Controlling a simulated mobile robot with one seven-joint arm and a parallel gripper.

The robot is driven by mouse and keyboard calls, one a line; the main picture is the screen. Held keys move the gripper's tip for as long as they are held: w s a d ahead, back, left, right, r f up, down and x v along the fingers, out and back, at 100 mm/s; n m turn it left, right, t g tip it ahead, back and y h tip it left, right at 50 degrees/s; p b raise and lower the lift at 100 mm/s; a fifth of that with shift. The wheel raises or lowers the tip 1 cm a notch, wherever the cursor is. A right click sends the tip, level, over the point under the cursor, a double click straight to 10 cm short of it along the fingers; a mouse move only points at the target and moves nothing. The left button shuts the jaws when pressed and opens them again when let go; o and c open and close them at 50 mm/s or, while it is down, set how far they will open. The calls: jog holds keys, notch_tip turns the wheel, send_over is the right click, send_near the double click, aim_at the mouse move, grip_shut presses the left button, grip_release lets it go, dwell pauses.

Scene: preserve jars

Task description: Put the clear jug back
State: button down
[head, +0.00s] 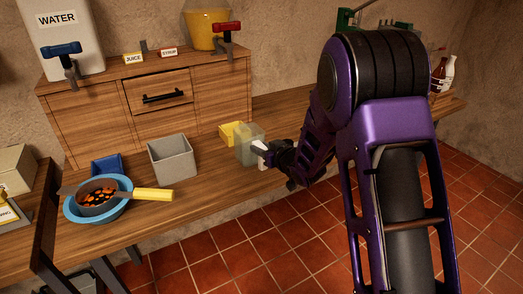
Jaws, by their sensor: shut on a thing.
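The clear jug (247,145) is a see-through, pale greenish vessel near the middle of the wooden counter. My gripper (262,150) is at its right side and is shut on it. The fingertips are small and partly hidden, so the exact grip point cannot be made out. A yellow container (231,133) sits right behind the jug and is partly covered by it. I cannot tell whether the jug's base touches the counter.
A grey square bin (171,160) stands left of the jug. Further left are a blue tray (106,164) and a blue bowl (75,211) with a yellow-handled pan (150,195). Behind is a raised drawer cabinet (160,92) with a water dispenser (62,40) and a yellow-filled dispenser (204,28).

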jog(key=shift+f, duration=0.1)
jog(key=shift+f, duration=0.15)
jog(key=c, duration=0.6)
grip_release()
jog(key=shift+o, duration=0.2)
jog(key=shift+r, duration=0.25)
jog(key=v, duration=1.2)
